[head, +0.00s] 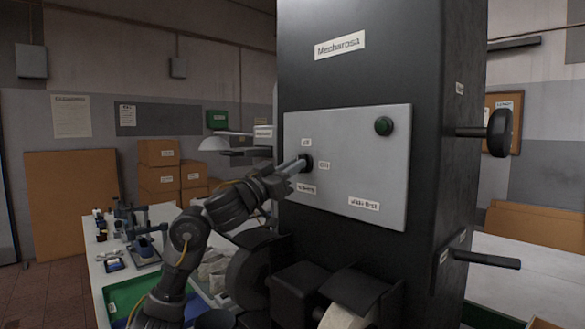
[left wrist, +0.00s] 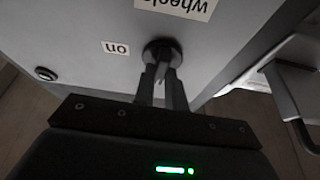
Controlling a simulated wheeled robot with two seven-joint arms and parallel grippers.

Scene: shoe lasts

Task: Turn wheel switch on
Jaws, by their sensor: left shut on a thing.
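The wheel switch (head: 306,162) is a small dark round knob on the grey panel (head: 375,155) of the black machine. Small labels sit above it, to its right and below it. In the left wrist view, the knob (left wrist: 162,52) is beside an "on" label (left wrist: 116,48) and a larger label that reads "wheels" (left wrist: 180,6), both upside down. My left gripper (head: 300,164) is at the panel, its fingers shut on the knob. The fingertips (left wrist: 163,75) cover part of the knob, so its exact setting is hard to tell. My right gripper is not in view.
Dark wheels and guards (head: 300,290) jut out below the panel. A handwheel (head: 499,132) and a lever (head: 487,260) stick out on the right side. A cluttered table (head: 100,270) stands at left.

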